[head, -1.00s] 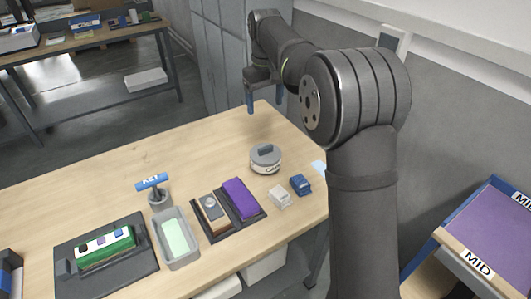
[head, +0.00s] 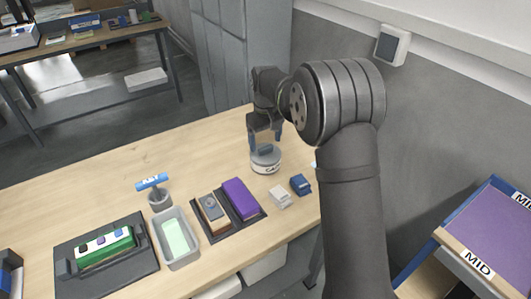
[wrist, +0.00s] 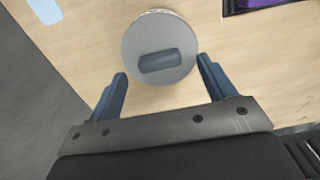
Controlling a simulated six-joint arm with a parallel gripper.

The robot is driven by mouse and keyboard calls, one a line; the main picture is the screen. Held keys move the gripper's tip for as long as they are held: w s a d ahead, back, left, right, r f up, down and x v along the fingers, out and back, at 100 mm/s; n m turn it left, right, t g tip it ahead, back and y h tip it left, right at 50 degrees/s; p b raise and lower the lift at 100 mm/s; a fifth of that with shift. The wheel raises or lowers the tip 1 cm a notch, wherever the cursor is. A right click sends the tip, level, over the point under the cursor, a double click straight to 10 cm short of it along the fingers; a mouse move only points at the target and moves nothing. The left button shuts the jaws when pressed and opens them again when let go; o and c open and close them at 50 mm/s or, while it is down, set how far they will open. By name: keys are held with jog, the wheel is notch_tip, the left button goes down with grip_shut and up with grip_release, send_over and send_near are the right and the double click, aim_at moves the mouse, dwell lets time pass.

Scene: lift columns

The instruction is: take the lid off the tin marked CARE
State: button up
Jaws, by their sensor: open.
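The tin marked CARE (head: 267,166) stands upright on the wooden table. Its grey round lid (wrist: 138,40) is on it, with a darker raised bar handle (wrist: 160,60) across the top. My gripper (head: 264,139) is just above the lid in the head view, jaws pointing down. In the wrist view my open gripper (wrist: 162,80) has one blue finger on each side of the lid's near part, with nothing held between them. I cannot tell the exact height of the fingertips over the handle.
A white block (head: 280,196) and a blue block (head: 300,185) sit close in front of the tin. A dark tray with a purple block (head: 241,198) is to the left. The table's back left is clear.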

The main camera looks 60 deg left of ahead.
aim_at(265, 151)
notch_tip(265, 151, down, 3)
jog(key=shift+r, duration=0.1)
jog(key=c, duration=1.1)
jog(key=shift+o, duration=0.2)
